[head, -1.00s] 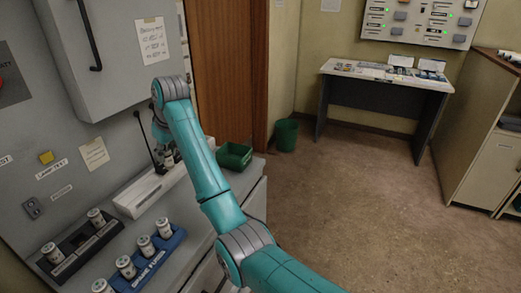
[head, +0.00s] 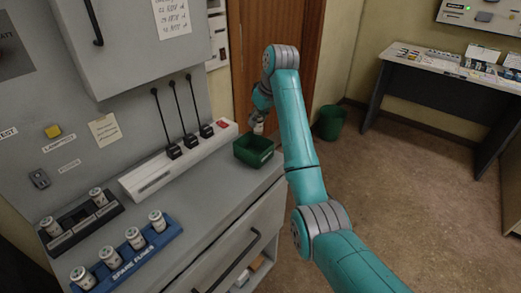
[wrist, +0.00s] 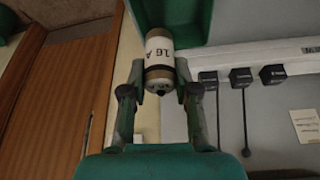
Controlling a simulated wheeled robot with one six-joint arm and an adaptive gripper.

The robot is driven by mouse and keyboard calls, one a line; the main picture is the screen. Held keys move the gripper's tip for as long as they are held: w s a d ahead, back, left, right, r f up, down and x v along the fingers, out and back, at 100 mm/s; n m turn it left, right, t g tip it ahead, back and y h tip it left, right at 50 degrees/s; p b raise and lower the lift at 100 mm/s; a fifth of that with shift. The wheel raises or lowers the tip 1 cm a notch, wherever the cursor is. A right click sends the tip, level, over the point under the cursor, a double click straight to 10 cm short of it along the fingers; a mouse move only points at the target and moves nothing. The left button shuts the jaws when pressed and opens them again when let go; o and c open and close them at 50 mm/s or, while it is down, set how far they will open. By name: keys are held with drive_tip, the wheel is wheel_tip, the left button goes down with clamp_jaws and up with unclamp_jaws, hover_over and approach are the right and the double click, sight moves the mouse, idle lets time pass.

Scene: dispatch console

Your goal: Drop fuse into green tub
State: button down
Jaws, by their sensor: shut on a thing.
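My gripper (wrist: 160,90) is shut on a white fuse (wrist: 159,50) marked "16 A", with dark bands and metal ends. In the head view, my gripper (head: 260,112) is small and partly hidden by my arm, with the fuse (head: 258,128) below it. The green tub (head: 246,156) stands at the right end of the grey counter, just below the fuse in the picture. In the wrist view, the tub (wrist: 172,10) shows at the top edge, beyond the fuse. The height of the fuse over the tub cannot be told exactly.
A white power strip (head: 150,178) with several black plugs stands left of the tub. A blue rack (head: 152,246) of spare fuses and a black holder (head: 82,228) with fuses sit nearer. A green bin (head: 331,122) stands on the floor.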

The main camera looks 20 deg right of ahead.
sight(258, 132)
drive_tip(key=shift+f, duration=2.65)
drive_tip(key=c, duration=0.8)
unclamp_jaws()
drive_tip(key=v, duration=0.7)
drive_tip(key=shift+s+r, duration=0.1)
drive_tip(key=shift+r, duration=0.1)
